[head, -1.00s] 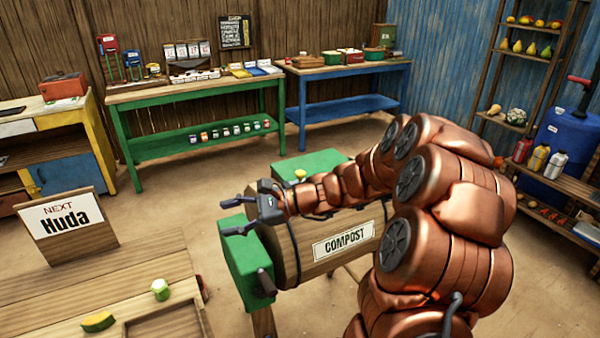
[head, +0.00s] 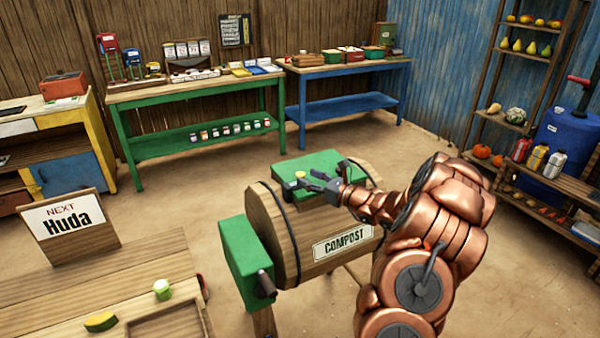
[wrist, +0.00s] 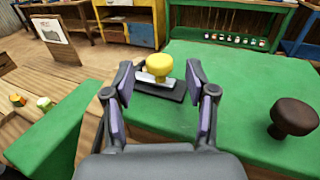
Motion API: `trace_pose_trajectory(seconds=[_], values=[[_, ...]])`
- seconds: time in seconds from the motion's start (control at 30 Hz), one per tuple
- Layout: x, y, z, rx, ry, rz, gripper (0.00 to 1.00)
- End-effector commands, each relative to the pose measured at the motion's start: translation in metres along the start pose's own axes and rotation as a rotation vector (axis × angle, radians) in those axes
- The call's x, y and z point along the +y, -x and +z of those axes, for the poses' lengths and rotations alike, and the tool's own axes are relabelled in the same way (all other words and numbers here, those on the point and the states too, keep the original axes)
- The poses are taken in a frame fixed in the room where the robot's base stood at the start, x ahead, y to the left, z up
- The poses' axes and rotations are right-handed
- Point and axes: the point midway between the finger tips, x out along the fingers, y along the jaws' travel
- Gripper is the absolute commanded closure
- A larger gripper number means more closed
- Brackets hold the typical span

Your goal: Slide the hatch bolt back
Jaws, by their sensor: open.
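The hatch bolt has a yellow knob (wrist: 158,66) on a pale bar over a dark base plate (wrist: 160,88). It sits on the green hatch (wrist: 228,70) of the wooden compost drum (head: 262,222). The knob also shows small in the head view (head: 300,175). My gripper (wrist: 159,78) is open and empty, its fingers on either side of the knob in the wrist view. I cannot tell how far the fingertips are from the knob; no contact shows. In the head view my gripper (head: 312,180) is just above the hatch, right of the knob.
A dark brown round knob (wrist: 293,117) stands on the hatch to the right. A green box with a crank (head: 246,262) is on the drum's left end. A wooden counter (head: 110,285) stands at the left. Open floor lies behind the drum.

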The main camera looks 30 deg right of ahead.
Motion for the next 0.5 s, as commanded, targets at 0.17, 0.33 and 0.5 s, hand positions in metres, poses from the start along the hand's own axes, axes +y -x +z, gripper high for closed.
trace_pose_trajectory(seconds=[0.17,0.33,0.5], values=[[0.001,-0.025,0.001,0.002,0.002,0.003,0.43],[0.0,-0.037,0.001,0.001,0.002,0.002,0.43],[0.001,-0.04,0.0,0.0,0.003,0.002,0.43]])
